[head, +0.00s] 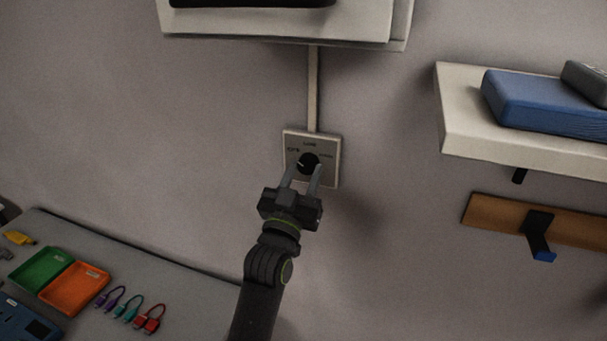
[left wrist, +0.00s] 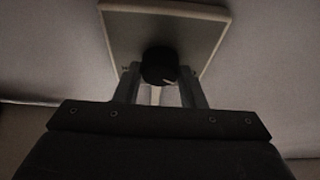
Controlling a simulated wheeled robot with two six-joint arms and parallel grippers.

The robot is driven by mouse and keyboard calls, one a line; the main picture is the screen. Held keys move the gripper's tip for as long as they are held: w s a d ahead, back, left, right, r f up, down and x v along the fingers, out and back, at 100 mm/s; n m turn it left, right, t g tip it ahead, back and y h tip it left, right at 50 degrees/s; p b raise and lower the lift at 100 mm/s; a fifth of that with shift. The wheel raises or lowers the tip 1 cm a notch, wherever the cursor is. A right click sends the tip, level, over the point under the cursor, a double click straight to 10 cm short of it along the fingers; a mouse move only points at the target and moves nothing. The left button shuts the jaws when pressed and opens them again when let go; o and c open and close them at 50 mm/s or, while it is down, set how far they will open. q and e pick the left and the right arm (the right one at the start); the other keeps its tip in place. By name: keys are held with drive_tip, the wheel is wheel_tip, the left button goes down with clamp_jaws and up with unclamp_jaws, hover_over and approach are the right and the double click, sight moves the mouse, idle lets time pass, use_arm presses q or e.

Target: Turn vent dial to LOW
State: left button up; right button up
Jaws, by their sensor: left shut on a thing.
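The vent dial (head: 308,162) is a round black knob on a pale square wall plate (head: 331,144). Its small light mark points to the upper left, towards the left label, which looks like OFF. The label at the top looks like LOW; the right label is too small to read surely. My left gripper (head: 306,172) has its two fingers on either side of the knob and is shut on it. In the left wrist view the knob (left wrist: 159,65) sits between the fingertips, with the plate (left wrist: 205,45) behind it. My right gripper is not in view.
A pale conduit (head: 313,88) runs up from the plate to a white box (head: 270,37). A white shelf (head: 455,125) with a blue box (head: 545,102) and a wooden hook rail (head: 485,211) are on the right. A grey table (head: 185,300) holds trays and cables at lower left.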

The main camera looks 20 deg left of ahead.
use_arm(q)
drive_tip(key=shift+c, duration=0.7)
drive_tip(key=shift+f+m+h+b, duration=0.1)
drive_tip(key=shift+m+h+b, duration=0.3)
drive_tip(key=shift+m+b, duration=0.25)
drive_tip(key=m+h+b, duration=0.1)
drive_tip(key=m+b, duration=0.1)
drive_tip(key=m+h+b, duration=0.1)
drive_tip(key=m+b, duration=0.1)
drive_tip(key=m, duration=0.1)
drive_tip(key=shift+a+f+m+g+h+b, duration=0.1)
drive_tip(key=shift+a+m+g+h+b, duration=0.1)
drive_tip(key=shift+m+g+h+b, duration=0.15)
drive_tip(key=m+h+b, duration=0.1)
drive_tip(key=m, duration=0.1)
drive_tip(key=m+g+h+b, duration=0.1)
drive_tip(key=m, duration=0.1)
drive_tip(key=shift+a+r+m+g+b, duration=0.1)
drive_tip(key=shift+r+m+g+b, duration=0.15)
drive_tip(key=shift+m+b, duration=0.1)
drive_tip(key=m+g+h+b, duration=0.1)
drive_tip(key=m, duration=0.2)
drive_tip(key=shift+r+m, duration=0.1)
drive_tip(key=shift+m, duration=0.25)
drive_tip(key=shift+a+m+b, duration=0.1)
drive_tip(key=shift+m+b, duration=0.2)
drive_tip(key=shift+b, duration=0.05)
drive_tip(key=shift+r+g, duration=0.1)
drive_tip(key=shift+g, duration=0.2)
